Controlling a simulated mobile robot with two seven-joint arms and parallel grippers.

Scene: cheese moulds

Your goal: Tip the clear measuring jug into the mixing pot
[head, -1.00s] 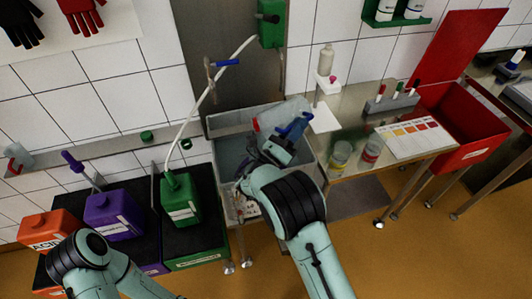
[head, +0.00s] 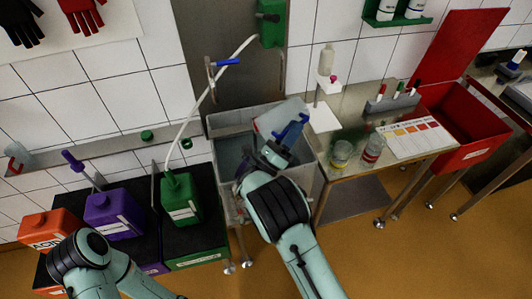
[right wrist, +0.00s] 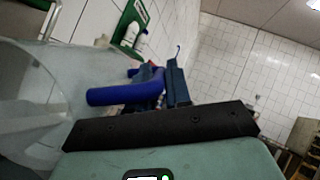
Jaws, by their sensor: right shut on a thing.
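My right gripper (head: 278,152) is shut on the blue handle (head: 291,131) of the clear measuring jug (head: 268,121). The jug is held tilted over a grey open basin (head: 214,126) in the middle of the head view. Whether liquid is in the jug or leaving it, I cannot tell. In the right wrist view the clear jug wall (right wrist: 60,95) fills the left side, with the blue handle (right wrist: 125,94) beside it. I cannot pick out a separate mixing pot; the basin is partly hidden by my right arm. My left gripper is out of view.
Green (head: 180,200), purple (head: 112,210) and orange (head: 50,226) canisters stand left of the basin. A white hose (head: 208,90) runs above the green one.

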